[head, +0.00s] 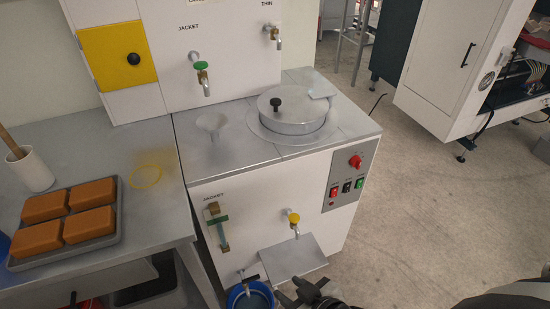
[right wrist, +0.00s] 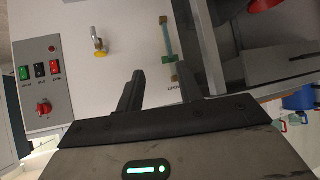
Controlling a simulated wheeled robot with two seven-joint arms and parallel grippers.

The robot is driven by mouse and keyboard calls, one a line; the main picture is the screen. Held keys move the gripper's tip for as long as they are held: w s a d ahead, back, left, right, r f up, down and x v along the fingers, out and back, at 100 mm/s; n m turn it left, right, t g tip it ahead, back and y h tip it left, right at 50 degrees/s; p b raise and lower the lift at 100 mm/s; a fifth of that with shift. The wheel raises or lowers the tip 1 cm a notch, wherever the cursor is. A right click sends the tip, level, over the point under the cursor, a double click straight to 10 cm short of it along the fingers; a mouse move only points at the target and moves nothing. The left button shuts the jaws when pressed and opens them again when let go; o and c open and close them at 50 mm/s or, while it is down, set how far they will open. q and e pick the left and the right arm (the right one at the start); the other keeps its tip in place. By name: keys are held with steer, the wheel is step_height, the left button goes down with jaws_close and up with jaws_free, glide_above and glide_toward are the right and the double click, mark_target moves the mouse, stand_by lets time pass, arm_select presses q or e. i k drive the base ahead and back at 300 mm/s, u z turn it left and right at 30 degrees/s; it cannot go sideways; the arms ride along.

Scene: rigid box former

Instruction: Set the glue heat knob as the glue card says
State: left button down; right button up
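A red knob (head: 355,161) sits at the top of the grey control panel (head: 346,182) on the front of the white glue machine. It also shows in the right wrist view (right wrist: 43,108), where the picture is turned over. Its setting is too small to read. No readable glue card shows. My right gripper (head: 308,292) is at the bottom of the head view, low in front of the machine and apart from the knob. In the right wrist view its two fingers (right wrist: 158,88) stand apart with nothing between them. My left gripper is not in view.
A yellow-handled tap (head: 293,217) and a metal drip shelf (head: 293,258) stick out below the panel. A blue bucket (head: 250,297) stands under the machine's front. A tray of orange blocks (head: 70,245) lies on the left bench. The floor to the right is open.

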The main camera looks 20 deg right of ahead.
mark_target(356, 162)
steer(key=u, duration=1.3)
steer(key=k, duration=0.5)
steer(key=z, duration=1.55)
steer(key=i, duration=0.5)
